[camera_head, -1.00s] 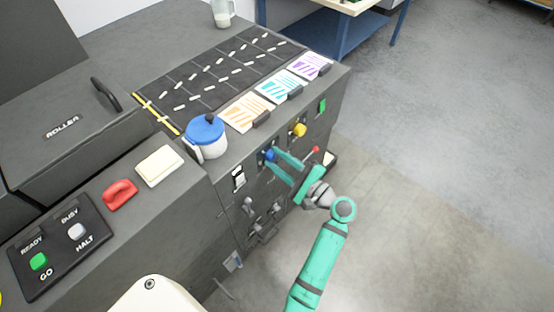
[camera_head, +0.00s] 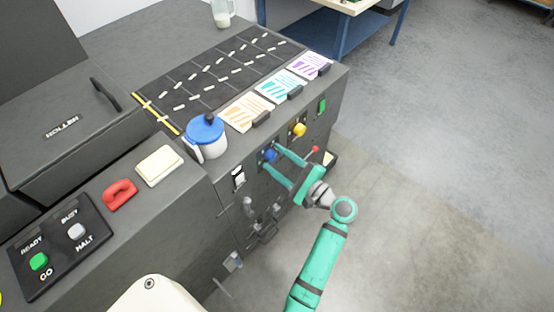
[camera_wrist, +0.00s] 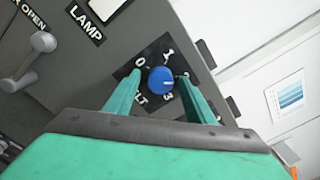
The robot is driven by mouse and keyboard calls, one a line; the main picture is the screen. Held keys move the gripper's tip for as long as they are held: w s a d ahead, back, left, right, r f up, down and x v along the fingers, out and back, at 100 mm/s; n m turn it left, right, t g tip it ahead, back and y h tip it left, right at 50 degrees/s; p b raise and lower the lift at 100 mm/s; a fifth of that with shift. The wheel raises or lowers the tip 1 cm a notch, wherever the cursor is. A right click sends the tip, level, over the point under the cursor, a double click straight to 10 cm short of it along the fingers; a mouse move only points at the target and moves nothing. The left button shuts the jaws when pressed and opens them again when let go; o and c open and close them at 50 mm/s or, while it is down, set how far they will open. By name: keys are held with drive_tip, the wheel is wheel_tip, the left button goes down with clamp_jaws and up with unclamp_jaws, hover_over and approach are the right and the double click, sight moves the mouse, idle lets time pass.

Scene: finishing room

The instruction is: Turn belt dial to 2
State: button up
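The blue belt dial (camera_wrist: 161,80) sits on a black plate with white markings in the wrist view. The white line on the knob points right, toward a mark partly hidden by my right-hand finger. My gripper (camera_wrist: 162,92) is open, with one green finger on each side of the knob and small gaps showing. In the head view the dial (camera_head: 270,155) is on the machine's front, between the fingertips of my gripper (camera_head: 272,155).
A yellow knob (camera_head: 299,130) and a green button (camera_head: 322,106) are right of the dial. A red-tipped lever (camera_head: 314,150) is close to my gripper. A white switch (camera_head: 239,179) and grey levers are to the left. A blue-lidded pot (camera_head: 206,138) stands above.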

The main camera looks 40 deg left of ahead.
drive_tip(key=s+d, duration=0.1)
drive_tip(key=d, duration=0.9)
drive_tip(key=shift+d, duration=0.4)
